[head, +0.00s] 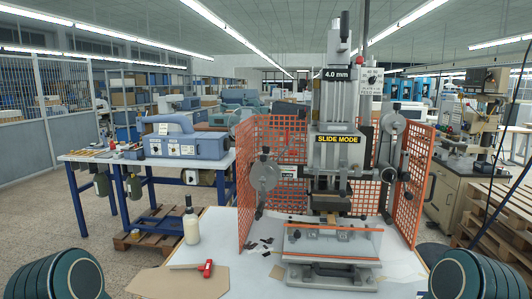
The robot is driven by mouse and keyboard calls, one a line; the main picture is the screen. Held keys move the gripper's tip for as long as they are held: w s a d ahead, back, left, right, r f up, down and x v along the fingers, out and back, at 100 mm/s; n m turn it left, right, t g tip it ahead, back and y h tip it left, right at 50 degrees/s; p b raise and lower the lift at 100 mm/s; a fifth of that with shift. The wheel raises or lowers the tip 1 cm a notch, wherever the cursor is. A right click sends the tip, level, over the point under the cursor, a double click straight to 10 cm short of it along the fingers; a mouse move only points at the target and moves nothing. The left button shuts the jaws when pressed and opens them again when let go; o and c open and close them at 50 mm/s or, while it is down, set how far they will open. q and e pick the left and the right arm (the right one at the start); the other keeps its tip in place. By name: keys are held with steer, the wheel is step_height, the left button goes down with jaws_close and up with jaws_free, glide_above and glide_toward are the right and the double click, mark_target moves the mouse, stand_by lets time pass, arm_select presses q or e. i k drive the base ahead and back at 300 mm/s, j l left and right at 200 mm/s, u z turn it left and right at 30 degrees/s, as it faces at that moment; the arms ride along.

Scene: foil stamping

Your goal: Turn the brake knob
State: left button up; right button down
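A foil stamping press (338,110) stands on the white table ahead, with a "SLIDE MODE" label on its front. A round grey disc (264,177) with a small knob at its hub is on the press's left side. I cannot tell for sure which of these knobs is the brake knob. Neither gripper is in view. Only dark rounded parts of my arms show at the bottom left and bottom right corners.
Orange mesh guards (243,180) flank the press on both sides. A white bottle (191,227), a red-handled tool (206,268) and a brown sheet (180,283) lie or stand on the table's left part. A blue machine (186,141) stands on a bench behind.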

mark_target(265, 149)
steer(key=z, duration=0.4)
steer(key=j+z, duration=0.15)
steer(key=z, duration=0.65)
steer(key=j+z, duration=0.15)
steer(key=z, duration=0.25)
steer(key=j+z, duration=0.1)
steer(key=z, duration=0.3)
steer(key=k+j+z, duration=0.15)
steer(key=j+z, duration=0.35)
steer(key=k+j+z, duration=0.2)
steer(key=z, duration=0.25)
steer(key=k+j+z, duration=0.75)
steer(key=k, duration=0.4)
steer(key=k+j+z, duration=0.15)
steer(key=k, duration=0.3)
steer(key=j, duration=0.1)
